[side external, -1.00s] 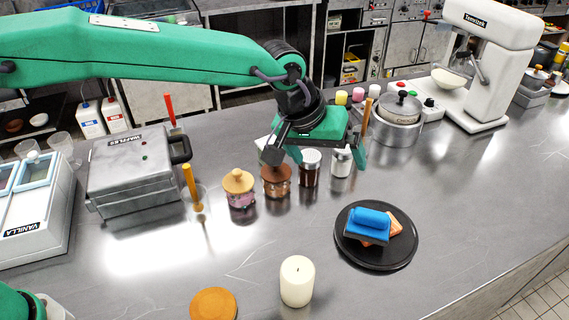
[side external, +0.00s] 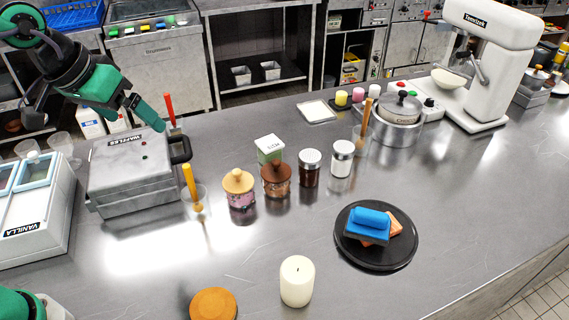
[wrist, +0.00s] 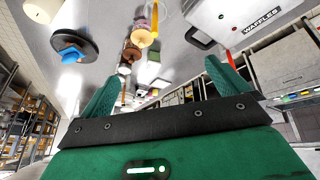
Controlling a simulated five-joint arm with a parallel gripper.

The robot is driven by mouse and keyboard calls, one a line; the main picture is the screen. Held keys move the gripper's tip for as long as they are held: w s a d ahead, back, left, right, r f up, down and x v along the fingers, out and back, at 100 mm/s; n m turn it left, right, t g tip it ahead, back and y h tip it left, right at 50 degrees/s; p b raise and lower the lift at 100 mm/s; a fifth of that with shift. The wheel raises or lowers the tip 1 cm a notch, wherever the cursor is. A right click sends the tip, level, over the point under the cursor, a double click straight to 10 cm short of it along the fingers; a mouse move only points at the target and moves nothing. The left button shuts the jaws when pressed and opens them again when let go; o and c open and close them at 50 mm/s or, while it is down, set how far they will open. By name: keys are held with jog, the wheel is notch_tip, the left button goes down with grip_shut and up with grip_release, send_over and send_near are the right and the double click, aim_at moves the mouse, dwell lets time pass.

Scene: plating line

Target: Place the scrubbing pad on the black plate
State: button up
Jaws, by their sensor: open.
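The scrubbing pad (side external: 370,222), a blue-handled block with a dark underside, rests on the black plate (side external: 376,262) at the right. An orange piece (side external: 396,224) lies on the plate beside and partly behind it. In the wrist view, the blue pad (wrist: 70,55) and the plate (wrist: 86,44) show at upper left. My gripper (side external: 148,112) is at upper left in the side view, above the waffle maker and well away from the plate. In the wrist view its two green fingers are spread with nothing between them (wrist: 155,88).
The waffle maker (side external: 133,178) stands below my gripper. Several jars, including a brown-lidded jar (side external: 276,180), stand mid-counter. A candle (side external: 297,281) and an orange-brown disc (side external: 213,304) are at the front. Counter around the plate is clear.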

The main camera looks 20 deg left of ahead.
jog(key=s+a+f+y, duration=0.1)
jog(key=s+a+f, duration=0.3)
jog(key=s+a, duration=0.4)
jog(key=s, duration=0.3)
jog(key=shift+f, duration=0.15)
